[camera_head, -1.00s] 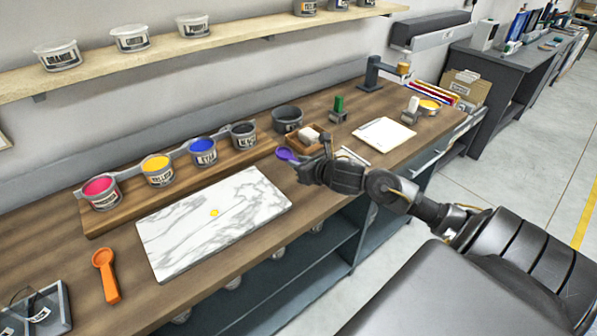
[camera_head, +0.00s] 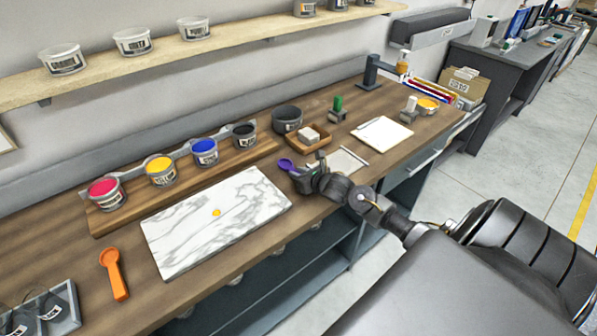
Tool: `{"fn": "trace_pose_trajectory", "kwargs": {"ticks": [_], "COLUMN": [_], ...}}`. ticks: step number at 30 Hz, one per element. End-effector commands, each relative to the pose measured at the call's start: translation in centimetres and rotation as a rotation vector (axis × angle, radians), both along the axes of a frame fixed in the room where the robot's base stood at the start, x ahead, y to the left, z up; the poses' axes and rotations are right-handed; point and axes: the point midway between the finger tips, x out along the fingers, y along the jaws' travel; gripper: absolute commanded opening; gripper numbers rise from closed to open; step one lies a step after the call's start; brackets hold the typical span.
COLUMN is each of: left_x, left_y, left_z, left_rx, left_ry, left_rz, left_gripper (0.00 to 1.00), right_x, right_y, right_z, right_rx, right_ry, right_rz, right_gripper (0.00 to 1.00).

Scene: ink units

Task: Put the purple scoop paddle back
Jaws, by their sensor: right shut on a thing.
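The purple scoop paddle (camera_head: 286,164) shows its round purple end just right of the marble slab (camera_head: 216,222). My right gripper (camera_head: 303,178) is shut on it, low over the bench near the front edge. The gripper hides most of the handle. I cannot tell whether the paddle touches the bench. An orange scoop (camera_head: 113,274) lies on the bench left of the slab. A small yellow ink dab sits on the slab. My left gripper is not in view.
Open ink tubs, pink (camera_head: 107,193), yellow (camera_head: 161,171), blue (camera_head: 205,152) and black (camera_head: 245,135), stand on a wooden riser behind the slab. A dark bowl (camera_head: 287,119), a wooden tray (camera_head: 308,138) with a white block and a paper pad (camera_head: 382,134) stand to the right.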

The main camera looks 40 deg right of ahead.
Motion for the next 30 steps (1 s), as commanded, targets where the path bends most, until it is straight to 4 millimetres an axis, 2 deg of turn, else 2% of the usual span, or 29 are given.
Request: {"fn": "trace_pose_trajectory", "kwargs": {"ticks": [5,6,10,19,22,26,30], "left_x": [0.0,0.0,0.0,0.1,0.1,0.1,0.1], "left_y": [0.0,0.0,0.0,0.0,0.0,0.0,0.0], "left_z": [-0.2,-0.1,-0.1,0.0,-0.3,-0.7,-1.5], "left_rx": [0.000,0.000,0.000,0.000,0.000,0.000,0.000], "left_ry": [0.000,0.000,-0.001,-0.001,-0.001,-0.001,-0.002], "left_rz": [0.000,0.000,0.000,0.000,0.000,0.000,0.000], "left_gripper": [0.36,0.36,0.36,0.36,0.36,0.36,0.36], "right_x": [0.0,0.0,0.0,0.0,-0.6,-2.5,-5.4], "right_y": [0.0,0.0,0.0,0.0,-0.1,0.0,0.1], "right_z": [-0.1,-0.1,-0.1,0.1,0.2,0.7,1.8], "right_rx": [0.000,0.000,0.000,0.000,-0.001,-0.003,-0.005], "right_ry": [0.000,0.000,0.000,0.000,-0.001,0.001,0.002], "right_rz": [0.000,0.000,0.000,0.000,0.000,0.002,0.004], "right_gripper": [0.00,0.26,0.43,0.44,0.44,0.44,0.44]}}
